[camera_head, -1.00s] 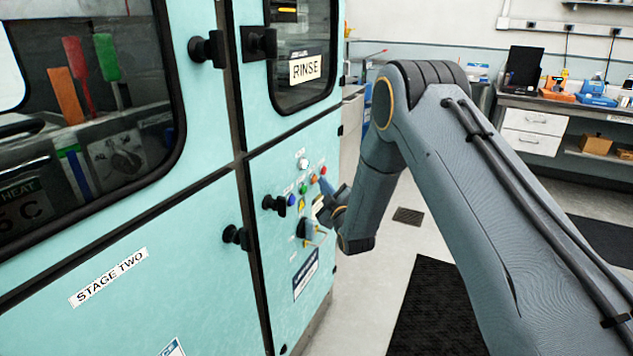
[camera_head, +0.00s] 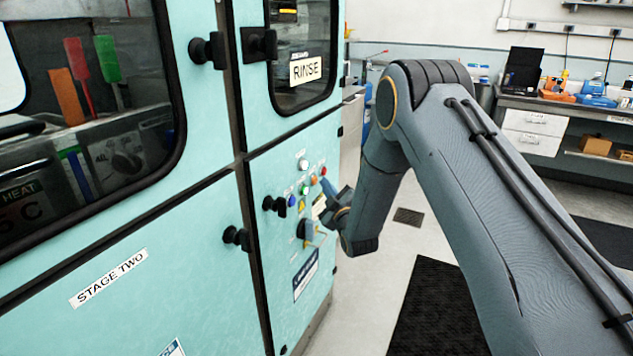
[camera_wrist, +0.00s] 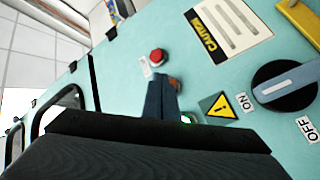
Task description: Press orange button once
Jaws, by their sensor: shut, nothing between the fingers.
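The orange button (camera_head: 314,180) is on the teal cabinet's control panel, below the RINSE door. In the wrist view the orange button (camera_wrist: 175,84) shows just beside my fingertips and is partly hidden by them. My gripper (camera_head: 325,186) is shut and empty, with its tips close to the panel. In the wrist view my gripper (camera_wrist: 161,82) points at the panel right by the orange button. I cannot tell whether the tips touch it.
A red button (camera_wrist: 158,57) sits close to the orange one. A lit green button (camera_wrist: 188,118) is partly hidden by my gripper. A dark rotary switch (camera_wrist: 285,86) marked ON and OFF is nearby. Black door knobs (camera_head: 274,204) stick out left of the buttons.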

